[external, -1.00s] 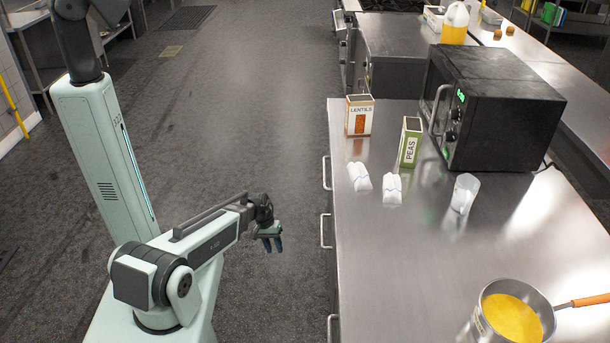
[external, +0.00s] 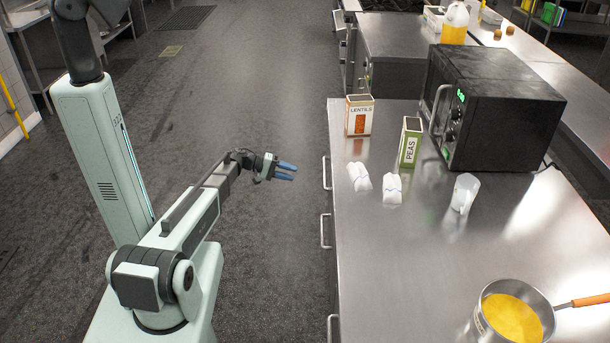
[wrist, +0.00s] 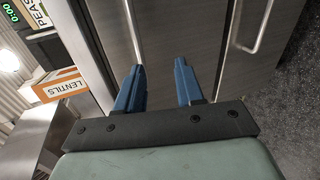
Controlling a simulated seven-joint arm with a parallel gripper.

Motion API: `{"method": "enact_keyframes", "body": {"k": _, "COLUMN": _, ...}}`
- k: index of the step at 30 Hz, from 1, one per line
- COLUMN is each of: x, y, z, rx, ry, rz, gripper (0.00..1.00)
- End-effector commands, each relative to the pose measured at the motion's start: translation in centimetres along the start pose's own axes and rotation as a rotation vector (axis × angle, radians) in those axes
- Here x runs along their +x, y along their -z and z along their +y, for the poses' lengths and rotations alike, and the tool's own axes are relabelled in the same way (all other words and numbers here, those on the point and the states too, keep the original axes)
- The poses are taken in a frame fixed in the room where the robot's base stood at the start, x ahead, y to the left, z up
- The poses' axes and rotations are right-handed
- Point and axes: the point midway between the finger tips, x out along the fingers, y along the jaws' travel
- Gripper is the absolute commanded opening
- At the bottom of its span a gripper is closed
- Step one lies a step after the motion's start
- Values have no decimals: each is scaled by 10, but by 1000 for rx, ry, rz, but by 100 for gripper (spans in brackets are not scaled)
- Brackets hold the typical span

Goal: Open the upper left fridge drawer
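Facing the arm is the fridge counter's front, with its drawer handles along the left edge in the external view. The far handle (external: 326,172) is just right of my gripper (external: 294,172), with a gap between them. My gripper is open and empty, its two blue fingers pointing at the counter front. In the wrist view my gripper (wrist: 158,78) shows its fingers apart before the steel drawer front (wrist: 185,30). A thin bright bar or edge runs behind the left finger; I cannot tell which. A U-shaped handle (wrist: 250,48) is to the right.
On the counter top (external: 400,260) stand the lentils box (external: 359,116), peas box (external: 410,143), two white packets (external: 359,177), a clear jug (external: 464,193), a black oven (external: 500,110) and a pot (external: 515,315). Another handle (external: 325,231) is nearer. The floor (external: 250,80) is clear.

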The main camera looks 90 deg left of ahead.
Motion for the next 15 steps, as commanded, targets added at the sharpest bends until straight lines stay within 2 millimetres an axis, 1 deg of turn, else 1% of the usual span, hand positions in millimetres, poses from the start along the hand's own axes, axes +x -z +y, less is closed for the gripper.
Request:
{"method": "enact_keyframes", "body": {"k": 1, "x": 0, "y": 1, "z": 9, "rx": 4, "ry": -45, "rz": -2, "gripper": 37}}
{"method": "enact_keyframes", "body": {"k": 3, "x": -1, "y": 0, "z": 19, "rx": 12, "ry": -95, "rz": -3, "gripper": 37}}
{"method": "enact_keyframes", "body": {"k": 6, "x": -1, "y": -2, "z": 27, "rx": 37, "ry": -136, "rz": -10, "gripper": 37}}
{"method": "enact_keyframes", "body": {"k": 11, "x": 5, "y": -3, "z": 27, "rx": 66, "ry": -132, "rz": -14, "gripper": 37}}
{"method": "enact_keyframes", "body": {"k": 15, "x": 22, "y": -4, "z": 28, "rx": 66, "ry": -131, "rz": -16, "gripper": 37}}
